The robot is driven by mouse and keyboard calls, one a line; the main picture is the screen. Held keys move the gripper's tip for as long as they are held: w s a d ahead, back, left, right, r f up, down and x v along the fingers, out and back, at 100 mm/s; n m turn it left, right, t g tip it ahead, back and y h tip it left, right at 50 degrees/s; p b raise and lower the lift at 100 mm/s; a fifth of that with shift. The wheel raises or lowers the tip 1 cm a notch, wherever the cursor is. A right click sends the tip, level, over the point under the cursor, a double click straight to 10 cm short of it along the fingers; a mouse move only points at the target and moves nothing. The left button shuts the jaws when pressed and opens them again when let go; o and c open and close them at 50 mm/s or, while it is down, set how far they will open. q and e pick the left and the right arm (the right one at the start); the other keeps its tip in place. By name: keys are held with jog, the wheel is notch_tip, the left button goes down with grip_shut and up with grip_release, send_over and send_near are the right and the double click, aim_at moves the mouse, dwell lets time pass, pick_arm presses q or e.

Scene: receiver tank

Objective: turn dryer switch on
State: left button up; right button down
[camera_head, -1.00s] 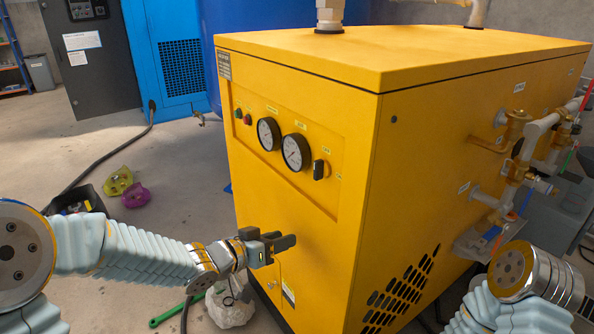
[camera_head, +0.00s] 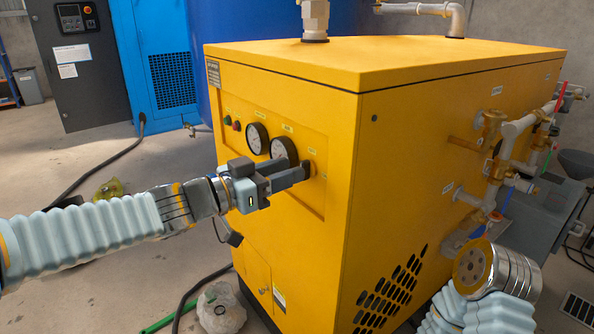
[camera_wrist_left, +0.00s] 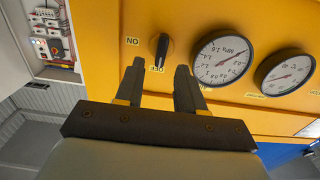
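The yellow dryer (camera_head: 400,130) fills the middle of the head view. Its dark rotary switch (camera_head: 309,170) is on the recessed front panel, right of two gauges, and is partly hidden by my left gripper. In the left wrist view, the upside-down panel shows the switch's black knob (camera_wrist_left: 161,48) upright, with an ON label at its left and another label below it. My left gripper (camera_head: 297,169) is open, its fingertips close to the switch. In the wrist view, the knob lies between and just beyond the two fingertips (camera_wrist_left: 160,69); contact is not clear.
Two round gauges (camera_head: 257,138) sit beside the switch, close to my fingers. Pipes and valves (camera_head: 492,130) stick out from the dryer's right side. A plastic bag (camera_head: 220,308) lies on the floor below. Open floor lies left of the dryer.

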pick_arm(q)
jog(key=shift+x, duration=1.7)
jog(key=shift+c, duration=0.3)
grip_shut()
